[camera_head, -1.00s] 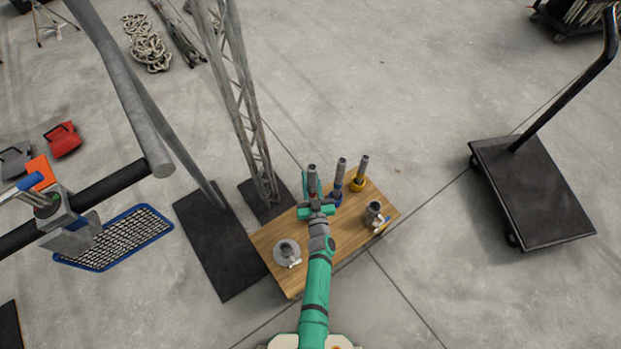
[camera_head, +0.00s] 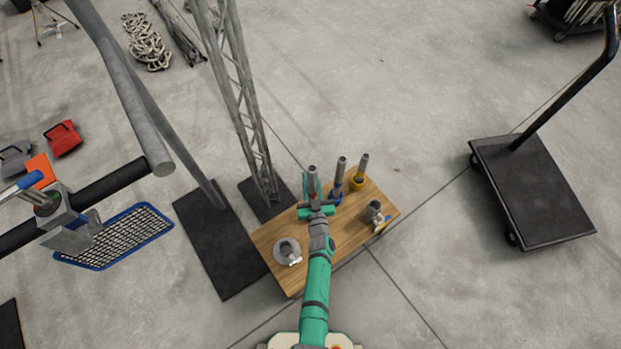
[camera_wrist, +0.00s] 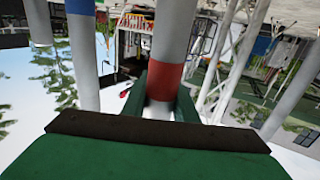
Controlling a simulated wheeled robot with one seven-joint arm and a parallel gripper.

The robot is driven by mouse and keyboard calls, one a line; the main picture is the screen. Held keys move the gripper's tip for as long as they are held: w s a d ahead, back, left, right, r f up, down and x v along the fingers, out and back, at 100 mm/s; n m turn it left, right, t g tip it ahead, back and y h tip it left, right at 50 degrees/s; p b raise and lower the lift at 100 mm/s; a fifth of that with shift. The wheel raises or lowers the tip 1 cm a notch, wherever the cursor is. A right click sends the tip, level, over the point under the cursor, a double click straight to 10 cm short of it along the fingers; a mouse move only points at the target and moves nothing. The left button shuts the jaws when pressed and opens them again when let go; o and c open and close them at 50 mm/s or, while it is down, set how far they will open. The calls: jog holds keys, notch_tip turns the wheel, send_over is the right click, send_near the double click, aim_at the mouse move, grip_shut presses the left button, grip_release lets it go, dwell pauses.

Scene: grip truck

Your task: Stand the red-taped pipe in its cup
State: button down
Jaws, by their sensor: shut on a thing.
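The red-taped pipe (camera_wrist: 168,75) is grey with a red band and runs between my gripper's fingers (camera_wrist: 160,103) in the wrist view. My gripper is shut on it near the band. In the head view the pipe (camera_head: 312,180) stands roughly upright at my gripper (camera_head: 316,209), over the far part of the wooden table (camera_head: 275,233). Its lower end and any cup beneath are hidden by my gripper, so I cannot tell whether it is seated.
A blue-taped pipe (camera_head: 340,173) stands close to the right in a blue cup (camera_head: 336,195). Another pipe stands in a yellow cup (camera_head: 357,183). A grey round base (camera_head: 280,258) and a dark clamp fitting (camera_head: 373,209) are on the table. A lattice tower (camera_head: 243,105) rises behind left.

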jog(key=shift+f, duration=1.3)
dwell(0.4)
jog(key=shift+f, duration=2.1)
jog(key=c, duration=1.3)
grip_release()
jog(key=shift+c, duration=0.2)
jog(key=shift+s+f, duration=0.1)
jog(key=shift+s, duration=0.05)
jog(key=s+d, duration=0.1)
jog(key=s, duration=0.9)
jog(key=shift+s+d, duration=0.2)
jog(key=shift+d, duration=0.15)
